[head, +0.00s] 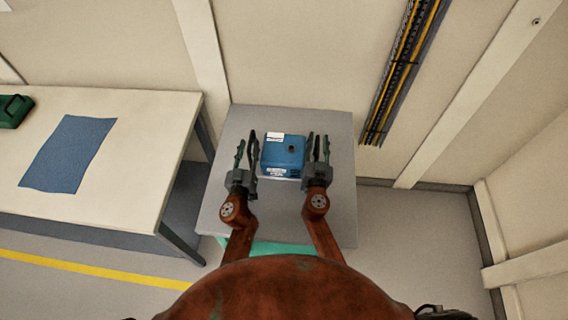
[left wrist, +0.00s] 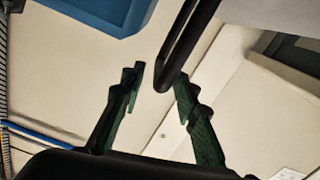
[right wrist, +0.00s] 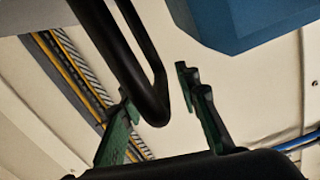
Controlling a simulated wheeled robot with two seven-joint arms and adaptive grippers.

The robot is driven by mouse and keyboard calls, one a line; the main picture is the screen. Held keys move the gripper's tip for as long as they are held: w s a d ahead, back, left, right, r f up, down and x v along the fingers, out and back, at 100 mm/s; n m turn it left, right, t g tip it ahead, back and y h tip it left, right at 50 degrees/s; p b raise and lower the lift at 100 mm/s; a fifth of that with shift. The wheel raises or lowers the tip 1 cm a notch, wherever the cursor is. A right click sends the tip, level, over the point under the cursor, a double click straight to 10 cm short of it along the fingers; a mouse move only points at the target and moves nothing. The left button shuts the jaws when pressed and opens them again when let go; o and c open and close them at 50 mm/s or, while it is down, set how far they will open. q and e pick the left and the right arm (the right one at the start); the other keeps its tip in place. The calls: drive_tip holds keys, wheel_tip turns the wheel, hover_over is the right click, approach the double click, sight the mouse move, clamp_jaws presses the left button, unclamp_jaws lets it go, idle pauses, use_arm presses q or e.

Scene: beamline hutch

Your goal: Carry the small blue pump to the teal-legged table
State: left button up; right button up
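The small blue pump (head: 283,154) is over the grey top of the teal-legged table (head: 338,215); it appears to rest there. My left gripper (head: 246,150) is at its left side and my right gripper (head: 317,148) at its right side. In the left wrist view, the fingers (left wrist: 158,85) are apart, with a black handle bar (left wrist: 185,45) reaching between them. In the right wrist view, the fingers (right wrist: 157,92) are also apart, with another black handle (right wrist: 135,50) between them. Neither handle looks clamped. The pump's blue body also shows in the left wrist view (left wrist: 105,12).
A white table (head: 120,200) with a blue mat (head: 68,153) and a green case (head: 14,110) stands to the left. A wall with a cable tray (head: 405,70) is behind. Open floor (head: 420,240) lies to the right, and a yellow floor line (head: 90,268) to the left.

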sight(318, 156)
drive_tip(key=shift+s, duration=0.2)
use_arm(q)
drive_tip(key=s+a, duration=0.1)
drive_tip(key=s, duration=0.9)
drive_tip(key=shift+a+r, duration=0.15)
drive_tip(key=shift+a, duration=0.1)
use_arm(e)
drive_tip(key=s, duration=0.4)
drive_tip(key=s+a, duration=0.1)
drive_tip(key=s, duration=0.6)
drive_tip(key=shift+s+a+r, duration=0.15)
drive_tip(key=shift+s+a, duration=0.15)
use_arm(q)
drive_tip(key=shift+s, duration=0.1)
